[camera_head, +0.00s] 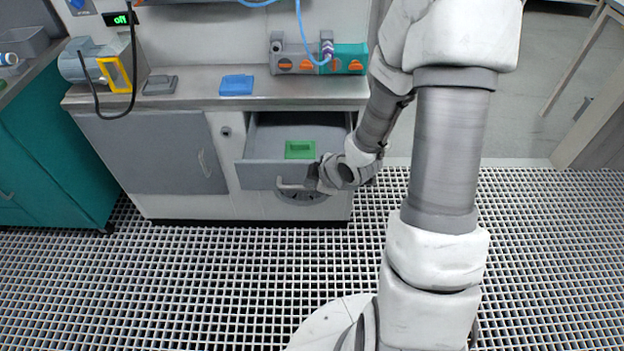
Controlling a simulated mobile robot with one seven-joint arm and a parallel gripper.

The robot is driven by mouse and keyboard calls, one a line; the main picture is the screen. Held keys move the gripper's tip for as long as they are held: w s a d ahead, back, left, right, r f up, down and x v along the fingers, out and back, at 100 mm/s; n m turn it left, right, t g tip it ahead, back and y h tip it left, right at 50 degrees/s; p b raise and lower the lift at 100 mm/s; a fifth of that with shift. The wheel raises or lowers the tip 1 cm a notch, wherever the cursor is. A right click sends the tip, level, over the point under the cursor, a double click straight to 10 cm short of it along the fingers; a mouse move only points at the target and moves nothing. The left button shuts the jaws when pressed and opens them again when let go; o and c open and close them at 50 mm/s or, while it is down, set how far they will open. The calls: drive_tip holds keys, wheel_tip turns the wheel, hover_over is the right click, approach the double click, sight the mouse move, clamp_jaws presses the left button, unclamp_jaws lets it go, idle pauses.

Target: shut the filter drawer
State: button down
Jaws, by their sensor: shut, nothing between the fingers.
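The filter drawer (262,174) is a grey drawer in the white cabinet below the worktop, and it stands pulled out. A green block-like item (300,149) lies inside it. The drawer's handle (292,186) is a light bar on the front panel, with its right part close to my gripper. My gripper (314,181) is at the right end of the drawer front, beside the handle. It is shut with nothing in it. My wrist hides the right corner of the drawer, and I cannot tell whether the fingers touch the handle or front.
On the worktop (200,102) are a blue item (236,85), a grey item (160,85) and a valve block (346,59) with orange knobs and a blue hose. A closed grey cabinet door (150,150) is left of the drawer. The grated floor (230,290) in front is clear.

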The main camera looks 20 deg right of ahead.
drive_tip(key=b+x, duration=0.1)
drive_tip(key=x, duration=0.5)
drive_tip(key=shift+f+b, duration=0.2)
drive_tip(key=shift+b, duration=0.15)
drive_tip(key=w, duration=0.1)
drive_tip(key=w+d, duration=0.1)
drive_tip(key=w, duration=0.1)
drive_tip(key=shift+w+d, duration=0.1)
drive_tip(key=shift+w, duration=0.45)
drive_tip(key=shift+w, duration=0.1)
